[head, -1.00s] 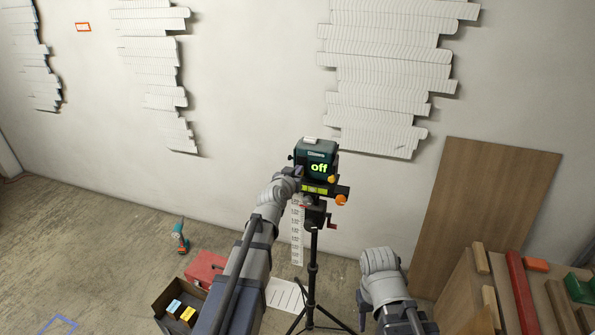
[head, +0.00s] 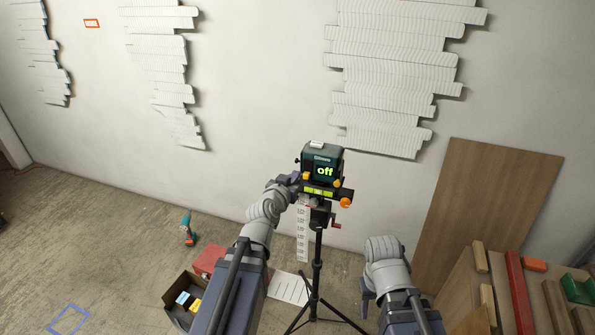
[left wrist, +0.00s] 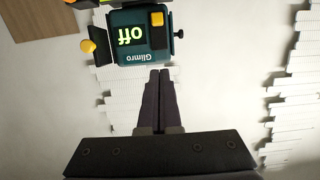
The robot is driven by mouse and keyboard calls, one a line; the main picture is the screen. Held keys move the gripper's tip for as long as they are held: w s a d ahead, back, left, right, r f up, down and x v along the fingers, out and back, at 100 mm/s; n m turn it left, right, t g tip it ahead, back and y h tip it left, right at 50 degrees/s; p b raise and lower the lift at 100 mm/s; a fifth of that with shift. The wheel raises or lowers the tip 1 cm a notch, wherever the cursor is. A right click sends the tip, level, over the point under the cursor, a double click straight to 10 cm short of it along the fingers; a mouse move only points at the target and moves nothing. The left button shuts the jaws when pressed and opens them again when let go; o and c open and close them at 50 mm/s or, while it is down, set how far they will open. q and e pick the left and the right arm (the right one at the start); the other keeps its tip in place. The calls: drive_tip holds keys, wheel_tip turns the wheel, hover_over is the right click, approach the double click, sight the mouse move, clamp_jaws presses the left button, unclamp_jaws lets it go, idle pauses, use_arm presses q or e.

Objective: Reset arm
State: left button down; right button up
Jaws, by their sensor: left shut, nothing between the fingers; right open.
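A dark green laser device (head: 322,164) with "off" on its display stands on a black tripod (head: 317,265) before the wall. It also shows upside down in the left wrist view (left wrist: 140,37). My left gripper (head: 296,179) is close to the device's left side, its fingers shut and empty. In the left wrist view its two fingers (left wrist: 158,100) lie together, just short of the device in the picture; contact cannot be told. My right gripper (head: 366,287) is low, right of the tripod, mostly hidden by its own wrist; it is open.
White layered reliefs (head: 395,75) hang on the wall. A brown board (head: 485,210) leans at right, by a bench with wood pieces and a red bar (head: 522,290). A drill (head: 188,228), red box (head: 208,260) and open carton (head: 178,308) are on the floor at left.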

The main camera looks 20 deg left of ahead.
idle(0.3)
use_arm(q)
drive_tip(key=s+d+f+m+g+h+b, duration=0.3)
drive_tip(key=s+d+f+g+b, duration=0.3)
drive_tip(key=d+f, duration=0.85)
drive_tip(key=s+d+f+g+y+b, duration=0.1)
drive_tip(key=s+f+g, duration=0.3)
drive_tip(key=s, duration=0.5)
drive_tip(key=s+f+g+y+b, duration=0.2)
drive_tip(key=s+f+g+y, duration=0.2)
drive_tip(key=s+f, duration=0.3)
drive_tip(key=s+g, duration=0.1)
drive_tip(key=s, duration=0.1)
drive_tip(key=shift+s+d+g, duration=0.3)
drive_tip(key=shift+s+d, duration=0.05)
